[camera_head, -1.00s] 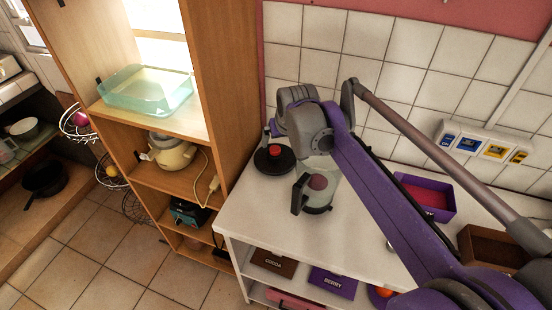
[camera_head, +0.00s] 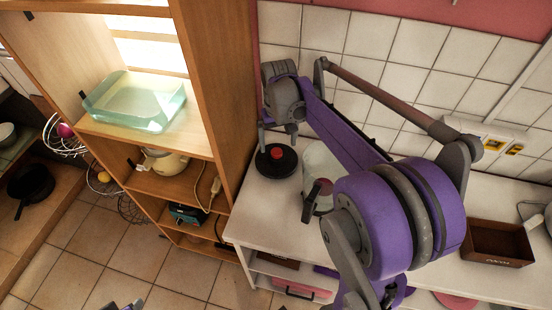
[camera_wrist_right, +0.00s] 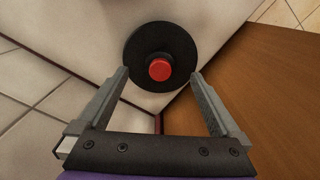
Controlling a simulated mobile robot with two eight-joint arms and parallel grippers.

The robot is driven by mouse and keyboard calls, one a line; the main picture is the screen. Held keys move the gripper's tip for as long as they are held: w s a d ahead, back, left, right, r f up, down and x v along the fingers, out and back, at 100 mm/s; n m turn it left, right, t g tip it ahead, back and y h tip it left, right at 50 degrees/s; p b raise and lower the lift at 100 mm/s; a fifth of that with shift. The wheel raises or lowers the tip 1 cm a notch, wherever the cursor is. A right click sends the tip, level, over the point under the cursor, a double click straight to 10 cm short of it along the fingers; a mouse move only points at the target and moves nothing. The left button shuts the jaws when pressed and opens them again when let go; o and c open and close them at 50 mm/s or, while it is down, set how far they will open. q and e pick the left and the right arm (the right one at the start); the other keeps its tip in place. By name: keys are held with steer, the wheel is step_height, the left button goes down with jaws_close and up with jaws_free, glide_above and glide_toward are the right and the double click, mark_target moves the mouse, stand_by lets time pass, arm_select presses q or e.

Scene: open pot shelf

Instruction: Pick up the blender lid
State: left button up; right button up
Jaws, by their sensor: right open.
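The blender lid is a black disc (camera_head: 276,161) with a red knob, lying on the white counter's left end. In the right wrist view the lid (camera_wrist_right: 141,55) lies beyond the fingertips, with its red knob between them in the picture. My right gripper (camera_head: 278,142) is open and empty, just above and behind the lid; in the wrist view its two fingers (camera_wrist_right: 160,75) stand wide apart. I cannot tell whether they touch the lid. A clear jug (camera_head: 318,160) with a dark handle stands right of the lid, partly hidden by my arm. A small grey part at the bottom left edge may be my left gripper.
A wooden shelf unit (camera_head: 205,60) stands close left of the counter, holding a glass dish (camera_head: 135,105) and appliances. The tiled wall (camera_head: 400,45) is behind. A brown box (camera_head: 497,243) stands on the counter's right. My right arm covers the counter's middle.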

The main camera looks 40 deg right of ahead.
mark_target(277, 152)
steer(key=shift+w+f, duration=0.2)
steer(key=shift+f, duration=0.15)
steer(key=f, duration=0.5)
steer(key=shift+w+d+f, duration=0.1)
steer(key=shift+w, duration=0.15)
steer(key=c, duration=1.5)
